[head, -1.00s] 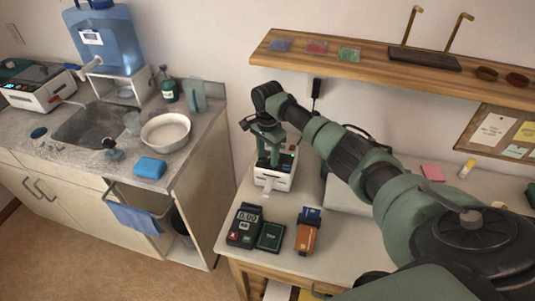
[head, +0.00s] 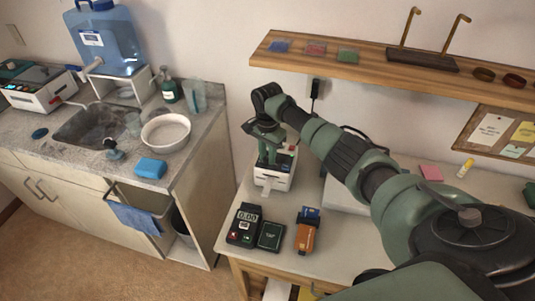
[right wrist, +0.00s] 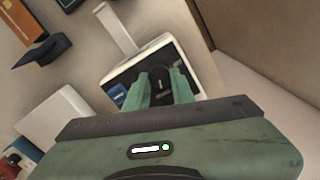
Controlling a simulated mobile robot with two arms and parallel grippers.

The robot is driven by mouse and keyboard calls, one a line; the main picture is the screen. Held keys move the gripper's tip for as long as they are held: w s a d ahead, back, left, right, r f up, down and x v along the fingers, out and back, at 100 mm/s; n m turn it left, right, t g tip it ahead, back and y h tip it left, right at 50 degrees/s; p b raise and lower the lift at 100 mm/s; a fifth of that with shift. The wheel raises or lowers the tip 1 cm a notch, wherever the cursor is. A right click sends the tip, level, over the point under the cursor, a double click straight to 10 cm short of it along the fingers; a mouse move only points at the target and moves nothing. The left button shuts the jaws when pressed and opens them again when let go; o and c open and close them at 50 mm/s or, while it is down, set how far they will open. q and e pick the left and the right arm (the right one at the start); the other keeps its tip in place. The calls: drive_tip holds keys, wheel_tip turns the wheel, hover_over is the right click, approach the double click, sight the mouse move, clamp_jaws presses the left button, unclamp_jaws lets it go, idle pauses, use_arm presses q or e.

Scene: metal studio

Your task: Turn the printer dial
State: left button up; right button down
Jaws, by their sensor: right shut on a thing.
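The printer (head: 272,181) is a small white box with a dark top, standing on the right-hand table near its back left. In the right wrist view the printer (right wrist: 190,60) lies straight below the gripper, with a white strip reaching out from it. My right gripper (head: 270,158) points down onto the printer's top. In the right wrist view its two green fingers (right wrist: 160,90) are closed on the dark dial (right wrist: 160,80) between them. The dial is mostly hidden by the fingers. My left gripper is not in view.
A payment terminal (head: 244,224), a dark green box (head: 270,236) and an orange device (head: 306,232) stand in front of the printer. A wooden shelf (head: 380,70) hangs above. The sink counter (head: 185,165) is to the left, across a gap.

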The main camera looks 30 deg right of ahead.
drive_tip(key=n+p, duration=0.1)
drive_tip(key=n, duration=0.3)
drive_tip(key=shift+p, duration=0.35)
drive_tip(key=n, duration=0.3)
drive_tip(key=shift+w+a+p, duration=0.1)
drive_tip(key=shift+p, duration=0.2)
drive_tip(key=n, duration=0.3)
drive_tip(key=shift+n, duration=0.4)
drive_tip(key=n, duration=0.5)
drive_tip(key=shift+a+p, duration=0.1)
drive_tip(key=shift+p, duration=0.3)
drive_tip(key=n, duration=0.6)
drive_tip(key=shift+a+n, duration=0.1)
drive_tip(key=shift+n, duration=0.3)
drive_tip(key=c, duration=1.2)
unclamp_jaws()
